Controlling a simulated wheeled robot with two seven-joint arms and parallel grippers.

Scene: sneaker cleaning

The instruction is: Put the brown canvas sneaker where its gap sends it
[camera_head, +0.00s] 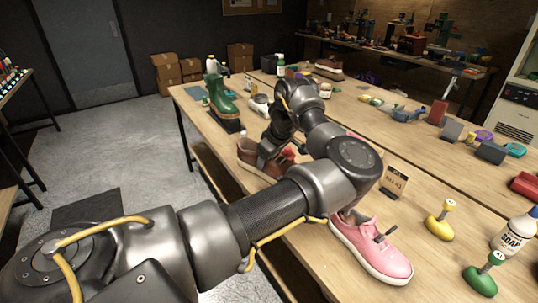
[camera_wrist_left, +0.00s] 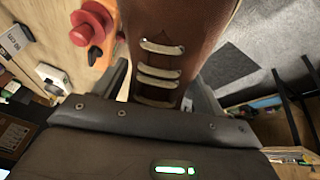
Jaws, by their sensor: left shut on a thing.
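The brown canvas sneaker (camera_head: 247,153) is at the near left edge of the long wooden table in the head view, partly hidden by my left arm. Its brown upper with pale laces (camera_wrist_left: 160,28) fills the middle of the left wrist view, between the two fingers. My left gripper (camera_head: 273,158) is shut on it. I cannot tell whether its sole touches the table. The gap that the task names cannot be made out. My right gripper is not in view.
A pink sneaker (camera_head: 365,243) stands on the table to the right, near a small sign card (camera_head: 395,181). A yellow knob-topped tool (camera_head: 440,224), a green one (camera_head: 481,279) and a soap bottle (camera_head: 514,233) stand at right.

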